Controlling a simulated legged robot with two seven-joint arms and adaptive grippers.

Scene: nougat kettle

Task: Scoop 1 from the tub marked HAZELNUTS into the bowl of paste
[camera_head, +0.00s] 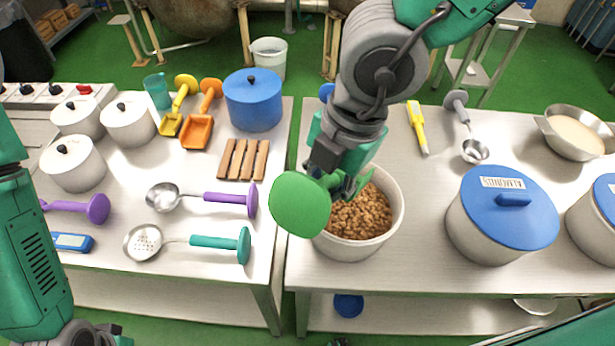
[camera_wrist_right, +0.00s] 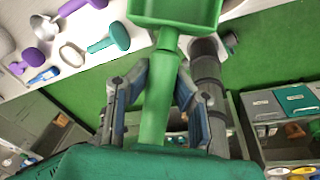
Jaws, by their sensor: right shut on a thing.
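My right gripper (camera_head: 338,182) is shut on the handle of a green scoop (camera_head: 300,204), over an open white tub (camera_head: 394,225) of brown pieces. In the right wrist view, the fingers (camera_wrist_right: 160,95) clasp the scoop's green handle (camera_wrist_right: 157,110); its pan (camera_wrist_right: 175,12) is cut off by the top edge, and the part showing looks bare. I see no readable marking on the tub. A metal bowl of pale paste (camera_head: 577,133) stands at the far right. My left arm shows at the left edge; its fingers are not visible.
A blue-lidded tub (camera_head: 490,235) with an unreadable label stands right of the open tub. A yellow-handled tool (camera_head: 417,128) and a measuring spoon (camera_head: 475,150) lie behind. The left table holds pots, ladles and scoops. A gap separates the tables.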

